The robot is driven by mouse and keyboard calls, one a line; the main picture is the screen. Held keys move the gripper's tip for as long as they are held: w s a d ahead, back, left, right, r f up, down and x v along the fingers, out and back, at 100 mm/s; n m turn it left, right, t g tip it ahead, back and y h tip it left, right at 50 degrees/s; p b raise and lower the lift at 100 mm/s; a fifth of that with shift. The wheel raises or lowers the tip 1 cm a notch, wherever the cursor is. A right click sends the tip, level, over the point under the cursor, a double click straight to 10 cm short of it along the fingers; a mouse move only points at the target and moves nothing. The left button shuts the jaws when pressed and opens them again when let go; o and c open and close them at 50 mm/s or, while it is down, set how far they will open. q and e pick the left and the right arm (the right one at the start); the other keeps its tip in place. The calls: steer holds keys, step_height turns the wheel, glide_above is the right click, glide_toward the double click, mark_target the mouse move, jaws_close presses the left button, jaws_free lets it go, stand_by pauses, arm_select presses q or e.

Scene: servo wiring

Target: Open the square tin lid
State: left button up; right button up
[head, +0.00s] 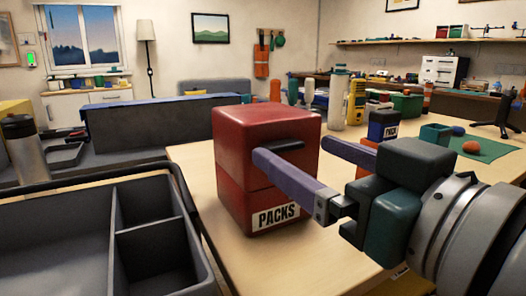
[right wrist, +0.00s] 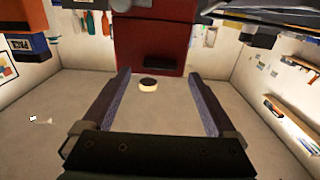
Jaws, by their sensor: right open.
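The red square tin (head: 262,205) stands upright on the light wooden table, with a white "PACKS" label low on its front. Its lid (head: 240,133) sits on top, with a seam line below it. A dark handle (head: 283,146) sticks out from the lid's face. My right gripper (head: 291,149) is open and empty, its two purple fingers pointing at the tin. In the head view one finger crosses the tin's face and the other is at its right. The right wrist view shows the tin (right wrist: 155,30) and handle (right wrist: 163,65) beyond the fingertips. Contact cannot be told. My left gripper is not in view.
A dark compartment tray (head: 160,245) fills the left foreground. Bottles and a yellow meter stand farther back.

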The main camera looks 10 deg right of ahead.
steer(key=shift+x, duration=1.05)
jaws_close()
